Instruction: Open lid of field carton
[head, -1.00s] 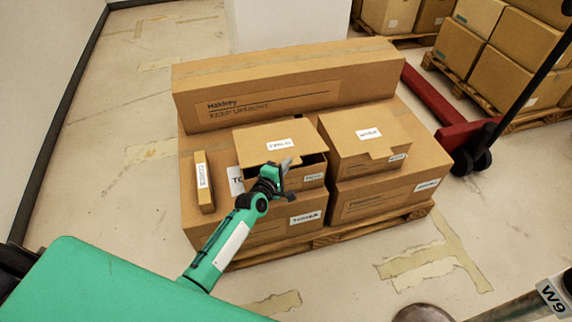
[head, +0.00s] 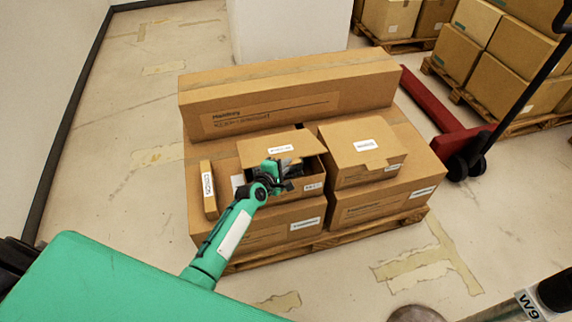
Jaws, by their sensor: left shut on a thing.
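The field carton (head: 313,188) is the small brown carton at the left of the two on the stack. Its lid (head: 258,148) carries a white label and is tilted up, with a dark gap showing between it and the carton's front and right walls. My left gripper (head: 285,164) reaches in from the lower left and is shut at the lid's front edge. The gripper hides part of that edge and of the carton's front. The small label print is too blurred to read surely. My right gripper is not in view.
A second small carton (head: 348,176) stands close to the right. A narrow box (head: 208,190) stands at the left and a long carton (head: 290,97) behind. All rest on large cartons on a wooden pallet (head: 330,240). A red pallet jack (head: 432,105) is at right.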

